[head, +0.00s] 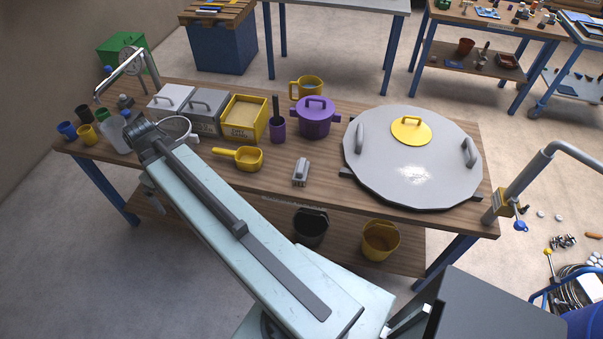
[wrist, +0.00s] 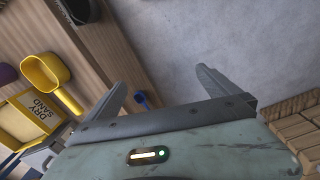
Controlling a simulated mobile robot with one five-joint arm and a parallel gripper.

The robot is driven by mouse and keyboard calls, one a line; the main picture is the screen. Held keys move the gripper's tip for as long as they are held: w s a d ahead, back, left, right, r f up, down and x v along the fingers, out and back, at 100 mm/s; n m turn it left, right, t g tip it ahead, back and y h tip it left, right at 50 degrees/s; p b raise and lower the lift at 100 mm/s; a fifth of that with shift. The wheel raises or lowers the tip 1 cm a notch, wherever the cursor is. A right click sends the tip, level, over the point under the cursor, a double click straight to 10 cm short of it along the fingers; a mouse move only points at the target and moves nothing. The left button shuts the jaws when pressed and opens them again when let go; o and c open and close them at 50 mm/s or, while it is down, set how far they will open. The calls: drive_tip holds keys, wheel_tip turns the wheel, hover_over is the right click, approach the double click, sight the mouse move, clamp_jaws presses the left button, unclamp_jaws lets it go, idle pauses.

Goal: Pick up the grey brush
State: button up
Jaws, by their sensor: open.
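A small grey block-like object (head: 300,172), which appears to be the grey brush, lies near the front edge of the wooden table (head: 335,182). It is right of the yellow saucepan (head: 240,157) and left of the big round grey lid. I cannot make it out in the wrist view. My gripper (wrist: 160,82) shows in the wrist view with its two grey fingers spread wide and nothing between them. Bare floor shows beyond the fingers. In the head view, my arm reaches over the table's left part, well left of the grey object.
A purple pot (head: 316,120), a purple cup (head: 277,130), a yellow dry sand box (head: 243,118) and grey bins (head: 205,110) stand behind. The large round lid (head: 440,165) fills the table's right. Buckets (head: 380,240) sit on the lower shelf. Some tabletop around the grey object is clear.

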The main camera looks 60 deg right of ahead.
drive_tip(key=s+d+f+n+b, duration=0.1)
drive_tip(key=s+d, duration=0.2)
drive_tip(key=d, duration=0.6)
drive_tip(key=s+d+f+b, duration=0.1)
drive_tip(key=s+d+f, duration=0.1)
drive_tip(key=d, duration=0.7)
drive_tip(key=n+b, duration=0.2)
hover_over(301, 165)
drive_tip(key=shift+s+f, duration=0.25)
drive_tip(key=shift+f, duration=0.8)
drive_tip(key=f+b, duration=0.8)
drive_tip(key=shift+w, duration=0.3)
drive_tip(key=shift+r, duration=0.15)
drive_tip(key=c, duration=1.2)
